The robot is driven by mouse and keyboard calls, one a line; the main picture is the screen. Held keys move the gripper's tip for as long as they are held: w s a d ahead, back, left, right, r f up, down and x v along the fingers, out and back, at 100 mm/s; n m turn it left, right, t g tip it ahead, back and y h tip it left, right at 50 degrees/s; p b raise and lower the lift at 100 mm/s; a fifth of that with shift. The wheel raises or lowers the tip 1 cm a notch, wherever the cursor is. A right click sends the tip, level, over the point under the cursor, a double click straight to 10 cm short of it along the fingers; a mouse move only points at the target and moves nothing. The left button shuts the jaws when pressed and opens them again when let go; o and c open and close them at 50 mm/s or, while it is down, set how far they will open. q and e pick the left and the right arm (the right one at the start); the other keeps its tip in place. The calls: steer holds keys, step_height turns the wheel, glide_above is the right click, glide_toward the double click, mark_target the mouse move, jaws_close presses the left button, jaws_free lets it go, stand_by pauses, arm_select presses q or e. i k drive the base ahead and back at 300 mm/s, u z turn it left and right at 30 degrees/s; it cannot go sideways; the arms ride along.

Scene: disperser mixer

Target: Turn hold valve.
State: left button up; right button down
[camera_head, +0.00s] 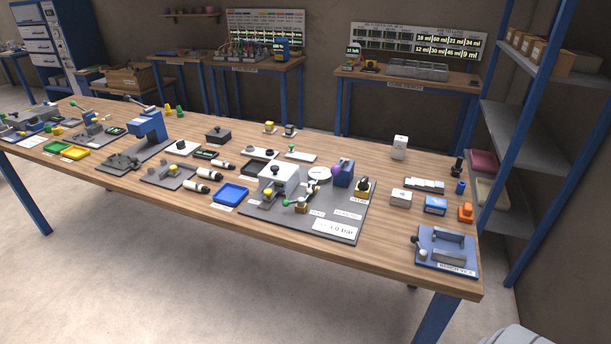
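A grey base plate (348,226) near the middle-right of the long wooden table carries a pressure fixture. A lever with a green knob (286,202) lies at the plate's front left. A yellow and black knob (363,187) stands at its right. A readout label (335,228) ends in "0 bar". The small labels are unreadable, so I cannot tell which handle is the hold valve. Neither gripper shows.
A blue tray (231,194) stands left of the plate. A blue vise fixture (447,251) sits at the table's right corner. Small boxes, including a blue box (435,205), stand right of the plate. Metal shelving (517,132) rises at the right.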

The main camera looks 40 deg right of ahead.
mark_target(311, 185)
steer(key=z, duration=0.55)
steer(key=i, duration=0.65)
steer(key=z, duration=0.8)
